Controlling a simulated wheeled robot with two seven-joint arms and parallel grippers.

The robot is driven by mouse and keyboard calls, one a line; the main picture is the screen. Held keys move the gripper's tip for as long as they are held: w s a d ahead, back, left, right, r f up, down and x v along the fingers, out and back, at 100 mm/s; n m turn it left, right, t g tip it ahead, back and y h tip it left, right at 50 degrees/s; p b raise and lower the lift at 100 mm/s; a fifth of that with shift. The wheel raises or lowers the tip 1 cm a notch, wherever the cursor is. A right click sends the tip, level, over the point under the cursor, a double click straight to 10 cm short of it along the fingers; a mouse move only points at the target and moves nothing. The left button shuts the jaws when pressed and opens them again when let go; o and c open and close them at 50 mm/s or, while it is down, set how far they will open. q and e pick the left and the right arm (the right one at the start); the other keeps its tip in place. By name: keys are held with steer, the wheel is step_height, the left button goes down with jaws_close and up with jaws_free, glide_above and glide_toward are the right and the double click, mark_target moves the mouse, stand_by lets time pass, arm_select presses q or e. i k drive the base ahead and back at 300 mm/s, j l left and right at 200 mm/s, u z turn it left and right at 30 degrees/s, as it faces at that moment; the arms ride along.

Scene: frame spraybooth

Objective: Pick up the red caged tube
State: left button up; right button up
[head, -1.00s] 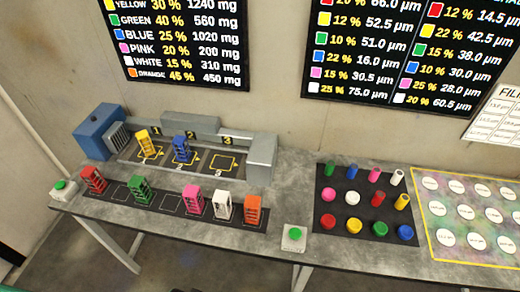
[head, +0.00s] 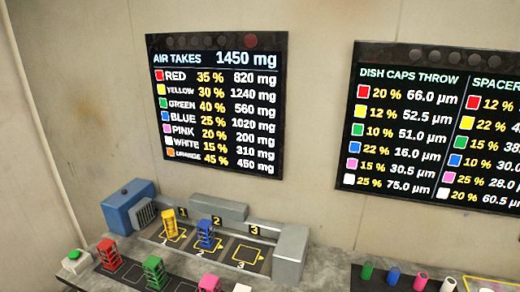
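The red caged tube (head: 107,252) stands upright at the left end of the dark strip along the front of the bench, in the lower left of the head view. A green caged tube (head: 154,271) stands to its right on the same strip, with an empty marked spot between them. A yellow caged tube (head: 169,222) and a blue caged tube (head: 205,233) stand in the booth tray at spots 1 and 2. Neither of my grippers is in view.
A white box with a green button (head: 75,260) sits left of the red tube. The blue and grey booth unit (head: 130,204) stands behind it. Booth spot 3 (head: 247,254) is empty. A pink tube (head: 209,283) is cut by the bottom edge. Two black boards (head: 217,106) hang on the wall.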

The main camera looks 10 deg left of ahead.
mark_target(113, 263)
steer(key=u, duration=1.65)
steer(key=i+j+z, duration=0.2)
steer(key=i+l, duration=0.05)
